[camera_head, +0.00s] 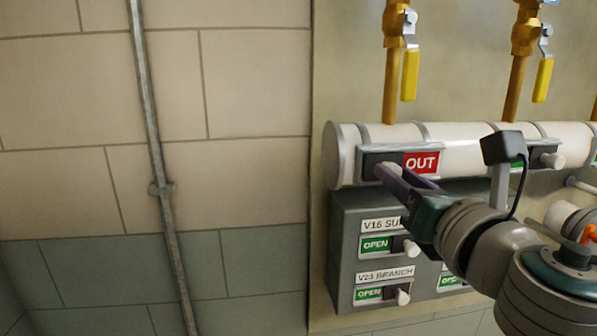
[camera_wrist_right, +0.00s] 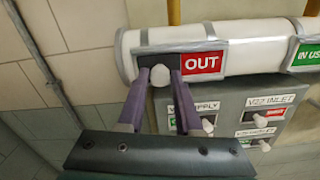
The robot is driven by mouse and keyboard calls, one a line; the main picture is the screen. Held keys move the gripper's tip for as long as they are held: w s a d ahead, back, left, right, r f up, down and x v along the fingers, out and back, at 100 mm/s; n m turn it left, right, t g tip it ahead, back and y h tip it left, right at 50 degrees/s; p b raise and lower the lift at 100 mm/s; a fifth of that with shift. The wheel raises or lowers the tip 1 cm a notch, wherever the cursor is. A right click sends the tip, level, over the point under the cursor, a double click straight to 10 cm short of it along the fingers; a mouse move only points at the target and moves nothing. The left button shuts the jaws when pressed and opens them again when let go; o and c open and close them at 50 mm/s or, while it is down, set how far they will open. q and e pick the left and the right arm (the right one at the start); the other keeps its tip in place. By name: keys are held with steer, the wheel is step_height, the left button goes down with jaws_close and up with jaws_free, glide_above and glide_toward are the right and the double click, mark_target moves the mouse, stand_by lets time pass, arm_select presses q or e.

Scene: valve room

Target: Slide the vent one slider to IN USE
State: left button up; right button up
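A slider plate on the white pipe shows a red OUT sign (camera_head: 421,163), seen also in the right wrist view (camera_wrist_right: 202,62). No name label for it is readable. My right gripper (camera_head: 384,172) is at this knob. In the right wrist view its two purple fingers (camera_wrist_right: 159,80) stand apart, one on each side of the knob. I cannot tell whether they touch it. In the head view, the fingers mostly hide the knob. My left gripper is not in view.
A second slider on the pipe, to the right, shows a green IN USE sign (camera_wrist_right: 309,54). A grey box (camera_head: 347,215) below carries several labelled sliders with white knobs. Yellow-handled valves (camera_head: 410,75) hang above the pipe. The tiled wall on the left is clear except for a conduit (camera_head: 160,188).

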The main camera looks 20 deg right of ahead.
jaws_close()
stand_by(0.9)
